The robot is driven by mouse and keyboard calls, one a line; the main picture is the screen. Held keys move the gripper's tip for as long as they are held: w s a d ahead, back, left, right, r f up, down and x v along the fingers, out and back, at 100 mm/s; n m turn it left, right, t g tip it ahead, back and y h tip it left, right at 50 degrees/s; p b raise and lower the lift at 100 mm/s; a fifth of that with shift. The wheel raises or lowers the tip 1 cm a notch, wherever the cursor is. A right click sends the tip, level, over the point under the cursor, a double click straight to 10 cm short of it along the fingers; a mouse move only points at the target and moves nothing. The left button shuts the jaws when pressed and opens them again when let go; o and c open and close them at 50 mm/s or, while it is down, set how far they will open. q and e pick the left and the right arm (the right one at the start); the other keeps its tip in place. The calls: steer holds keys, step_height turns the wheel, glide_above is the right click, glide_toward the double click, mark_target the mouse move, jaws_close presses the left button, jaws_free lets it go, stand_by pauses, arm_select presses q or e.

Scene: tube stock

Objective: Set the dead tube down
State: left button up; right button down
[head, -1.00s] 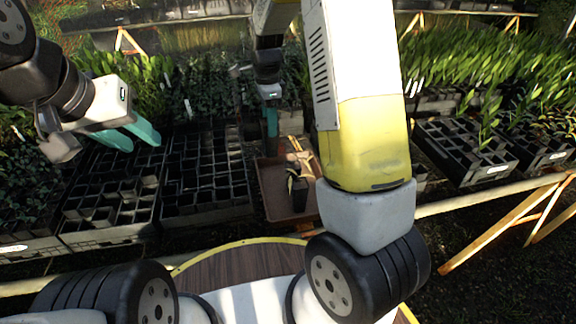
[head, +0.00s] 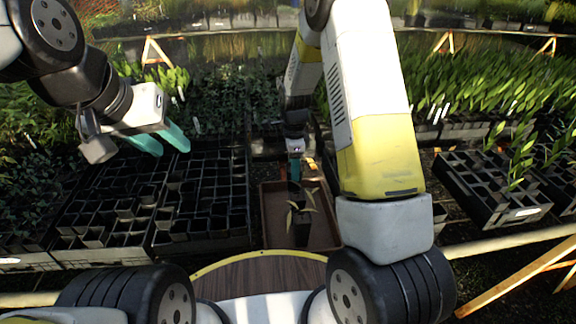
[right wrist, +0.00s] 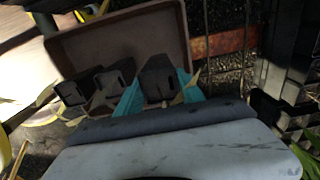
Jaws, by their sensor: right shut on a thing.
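My right gripper (right wrist: 160,92) is shut on a dark square tube (right wrist: 158,76), which sits between its two teal fingers in the right wrist view. In the head view the right gripper (head: 295,170) is over the far part of a brown tray (head: 272,238). Two more dark tubes with pale, dried leaves, one (right wrist: 74,92) and another (right wrist: 112,80), stand beside the held one in the right wrist view. I cannot tell whether the held tube touches the tray floor. My left gripper (head: 161,141) is open and empty, raised above the black racks at left.
Black cell racks (head: 205,200) stand left of the tray, many cells empty. A rack with green seedlings (head: 490,190) stands at right. A pale rail (head: 510,243) runs along the front. The tray's near left floor is bare.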

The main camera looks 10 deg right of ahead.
steer(key=shift+f, duration=1.95)
steer(key=shift+f, duration=0.1)
steer(key=c, duration=0.7)
jaws_free()
